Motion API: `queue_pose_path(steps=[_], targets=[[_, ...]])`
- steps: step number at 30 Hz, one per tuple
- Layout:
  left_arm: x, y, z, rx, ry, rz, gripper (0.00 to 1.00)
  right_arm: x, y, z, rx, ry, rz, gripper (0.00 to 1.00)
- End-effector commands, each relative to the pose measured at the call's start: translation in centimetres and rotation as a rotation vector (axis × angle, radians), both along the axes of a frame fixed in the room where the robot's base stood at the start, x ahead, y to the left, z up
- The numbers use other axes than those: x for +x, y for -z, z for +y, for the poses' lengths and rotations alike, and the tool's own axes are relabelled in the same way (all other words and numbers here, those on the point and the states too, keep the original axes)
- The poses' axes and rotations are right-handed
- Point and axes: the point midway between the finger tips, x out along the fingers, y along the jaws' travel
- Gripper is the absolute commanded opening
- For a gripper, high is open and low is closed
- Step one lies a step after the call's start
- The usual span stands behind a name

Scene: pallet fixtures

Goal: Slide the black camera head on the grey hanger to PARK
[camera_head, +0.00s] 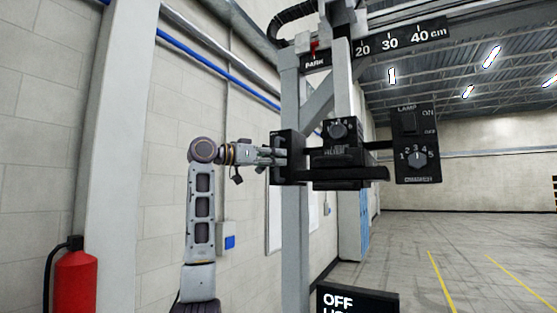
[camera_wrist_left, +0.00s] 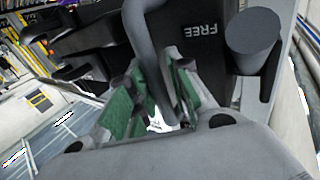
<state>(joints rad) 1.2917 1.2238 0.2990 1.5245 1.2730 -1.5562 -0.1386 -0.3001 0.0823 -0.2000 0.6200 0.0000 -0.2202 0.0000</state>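The black camera head (camera_head: 345,160) hangs at the lower end of the grey hanger (camera_head: 343,85), with dials and a lamp panel (camera_head: 416,150) at its right. Above, a black scale (camera_head: 388,41) reads PARK at its left end, then 20, 30, 40 cm. A red pointer (camera_head: 314,46) stands near PARK. My left gripper (camera_head: 280,157) is at the head's left side. In the left wrist view its green pads (camera_wrist_left: 160,92) lie on both sides of a grey bar handle (camera_wrist_left: 150,50), seemingly touching it. A FREE label (camera_wrist_left: 200,30) shows beside it. My right gripper is out of view.
A grey post (camera_head: 294,230) stands just behind the gripper and head. A red fire extinguisher (camera_head: 76,280) is at lower left by a pale column (camera_head: 110,150). A black OFF sign (camera_head: 357,299) is below the head. The floor at right is clear.

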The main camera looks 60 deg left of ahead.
Motion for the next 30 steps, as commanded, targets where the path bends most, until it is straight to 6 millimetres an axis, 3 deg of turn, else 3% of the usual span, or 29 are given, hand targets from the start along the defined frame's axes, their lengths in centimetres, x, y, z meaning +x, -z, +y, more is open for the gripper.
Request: queue_pose_path(steps=[3, 17, 23, 30], targets=[[0.0, 0.0, 0.0, 0.000, 0.001, 0.002, 0.36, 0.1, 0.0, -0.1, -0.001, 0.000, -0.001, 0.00], [-0.3, 0.2, -0.1, 0.000, 0.004, 0.007, 0.36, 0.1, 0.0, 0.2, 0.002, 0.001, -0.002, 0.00], [-1.9, 0.2, 0.0, 0.000, 0.002, 0.006, 0.36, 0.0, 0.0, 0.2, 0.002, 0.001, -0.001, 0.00], [-5.2, 0.2, 0.2, 0.000, 0.002, 0.005, 0.36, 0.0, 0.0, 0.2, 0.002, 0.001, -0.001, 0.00]])
